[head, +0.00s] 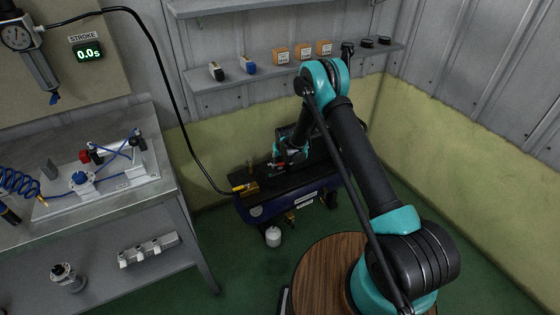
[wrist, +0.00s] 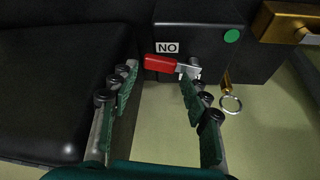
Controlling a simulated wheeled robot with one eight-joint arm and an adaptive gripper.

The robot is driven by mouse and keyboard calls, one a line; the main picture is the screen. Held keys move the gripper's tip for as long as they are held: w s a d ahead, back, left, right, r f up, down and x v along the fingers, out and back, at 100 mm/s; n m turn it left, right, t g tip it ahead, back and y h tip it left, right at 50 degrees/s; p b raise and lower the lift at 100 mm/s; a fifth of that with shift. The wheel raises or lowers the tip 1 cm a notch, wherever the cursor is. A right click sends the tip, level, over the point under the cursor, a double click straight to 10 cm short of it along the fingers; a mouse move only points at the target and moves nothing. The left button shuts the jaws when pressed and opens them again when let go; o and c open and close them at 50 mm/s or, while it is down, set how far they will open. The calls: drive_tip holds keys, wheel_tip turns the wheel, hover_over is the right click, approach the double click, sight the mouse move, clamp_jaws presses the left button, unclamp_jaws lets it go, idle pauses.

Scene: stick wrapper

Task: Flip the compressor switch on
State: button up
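The compressor (head: 262,210) is a dark blue tank with black parts on top, on the green floor below the shelves. In the wrist view its black switch box (wrist: 195,50) carries a red lever (wrist: 164,63) with a metal pivot at its right end. The lever lies nearly level below a label reading "NO" in this view. A green dot (wrist: 232,35) is to the right of the label. My gripper (wrist: 158,73) is open, with the lever just beyond and between its fingertips. The right fingertip overlaps the pivot; contact cannot be told. In the head view my gripper (head: 283,160) is over the compressor top.
A brass block (wrist: 290,22) and a metal ring (wrist: 231,103) are right of the switch box. A black hose (head: 168,90) runs down to the compressor. A metal bench (head: 185,215) stands left; a shelf (head: 220,83) with boxes hangs above.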

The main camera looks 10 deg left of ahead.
drive_tip(key=c, duration=0.9)
drive_tip(key=shift+w+a+n+y, duration=0.15)
drive_tip(key=shift+w+n+y, duration=0.15)
drive_tip(key=shift+n, duration=0.45)
drive_tip(key=shift+w+a+n+y, duration=0.2)
drive_tip(key=shift+n+y, duration=0.1)
drive_tip(key=shift+n, duration=0.45)
drive_tip(key=o, duration=1.1)
drive_tip(key=shift+o, duration=0.3)
drive_tip(key=shift+g, duration=0.3)
drive_tip(key=shift+d, duration=0.2)
drive_tip(key=shift+r, duration=0.15)
drive_tip(key=a+v, duration=0.1)
drive_tip(key=v, duration=1)
drive_tip(key=shift+w+r, duration=0.3)
drive_tip(key=shift+w, duration=0.1)
